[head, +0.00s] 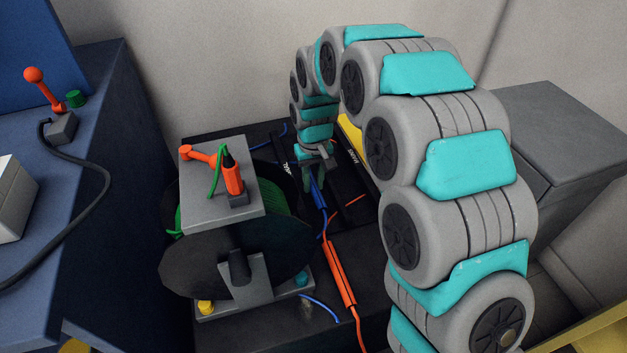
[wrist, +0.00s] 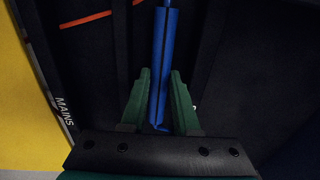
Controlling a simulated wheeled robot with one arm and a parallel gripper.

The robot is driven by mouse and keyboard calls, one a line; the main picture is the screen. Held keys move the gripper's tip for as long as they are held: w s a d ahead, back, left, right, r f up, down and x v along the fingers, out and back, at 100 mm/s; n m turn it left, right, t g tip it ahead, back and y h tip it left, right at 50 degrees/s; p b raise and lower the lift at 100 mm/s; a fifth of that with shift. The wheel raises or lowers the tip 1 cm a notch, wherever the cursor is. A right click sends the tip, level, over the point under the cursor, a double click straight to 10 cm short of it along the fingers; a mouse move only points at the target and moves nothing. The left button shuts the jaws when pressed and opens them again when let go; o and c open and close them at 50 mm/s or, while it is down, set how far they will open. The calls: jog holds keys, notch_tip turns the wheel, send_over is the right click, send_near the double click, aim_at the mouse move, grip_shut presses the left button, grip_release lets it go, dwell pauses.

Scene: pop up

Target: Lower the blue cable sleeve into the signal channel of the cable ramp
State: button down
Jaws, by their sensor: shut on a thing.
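My gripper (head: 313,178) is shut on the blue cable sleeve (head: 319,194), which shows as a long blue tube between the two green fingers in the wrist view (wrist: 158,60). The fingers (wrist: 160,85) lie on either side of its near end. The black cable ramp (head: 345,180) is below and around the gripper, with white lettering on its ribs. One rib reads MAINS in the wrist view (wrist: 65,112), left of the sleeve. The sleeve lies roughly along the ramp's channels. Whether it is above or inside a channel I cannot tell; my arm hides part of the ramp.
A yellow lid (head: 350,134) stands behind the ramp. An orange sleeve (head: 338,272) lies on the dark surface in front. A cable reel (head: 232,262) with a grey top plate and orange lever stands close at left. A blue bench (head: 120,130) is farther left.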

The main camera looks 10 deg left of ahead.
jog(key=shift+f, duration=0.5)
dwell(0.3)
jog(key=c, duration=0.6)
grip_release()
jog(key=shift+r, duration=0.15)
